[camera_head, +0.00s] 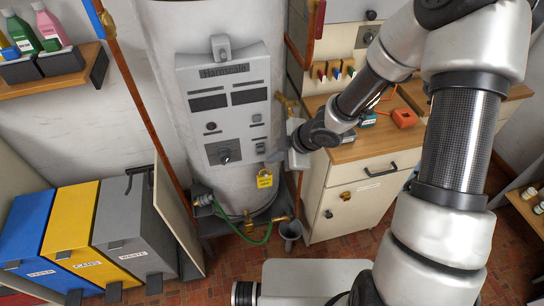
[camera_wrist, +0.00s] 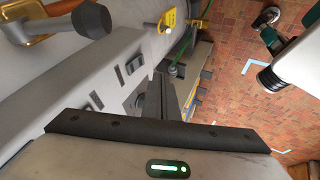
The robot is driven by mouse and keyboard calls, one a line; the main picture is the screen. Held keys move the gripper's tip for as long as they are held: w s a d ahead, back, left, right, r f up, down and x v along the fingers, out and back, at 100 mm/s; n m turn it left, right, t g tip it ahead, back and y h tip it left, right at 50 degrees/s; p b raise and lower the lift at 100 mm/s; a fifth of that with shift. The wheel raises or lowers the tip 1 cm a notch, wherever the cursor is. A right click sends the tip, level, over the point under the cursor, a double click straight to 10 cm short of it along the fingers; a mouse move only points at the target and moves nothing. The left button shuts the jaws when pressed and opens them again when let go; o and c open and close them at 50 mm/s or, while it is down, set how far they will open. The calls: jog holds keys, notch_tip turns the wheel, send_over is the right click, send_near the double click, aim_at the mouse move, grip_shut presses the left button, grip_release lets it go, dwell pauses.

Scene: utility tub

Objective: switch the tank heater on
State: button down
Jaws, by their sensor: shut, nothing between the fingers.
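The tank heater (camera_head: 160,60) is a tall white cylinder with a grey control panel (camera_head: 185,80) on its front. The lower switch (camera_head: 258,147) is close to my gripper (camera_head: 272,157). In the wrist view a dark rocker switch (camera_wrist: 136,65) sits on the panel just left of my gripper (camera_wrist: 166,85). The fingers are shut and empty, beside the panel's lower right. I cannot tell if they touch it, or which way the switch is set.
A yellow padlock-like tag (camera_head: 265,179) hangs below the panel. A green hose (camera_head: 255,238) and brass valves are at the tank's foot. A cabinet (camera_head: 345,195) with a wooden top stands right. Blue, yellow (camera_head: 80,225) and grey bins stand left.

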jog(key=p+v, duration=0.2)
jog(key=v, duration=0.5)
jog(key=shift+r+p, duration=0.2)
jog(key=shift+p, duration=0.15)
jog(key=shift+w, duration=0.1)
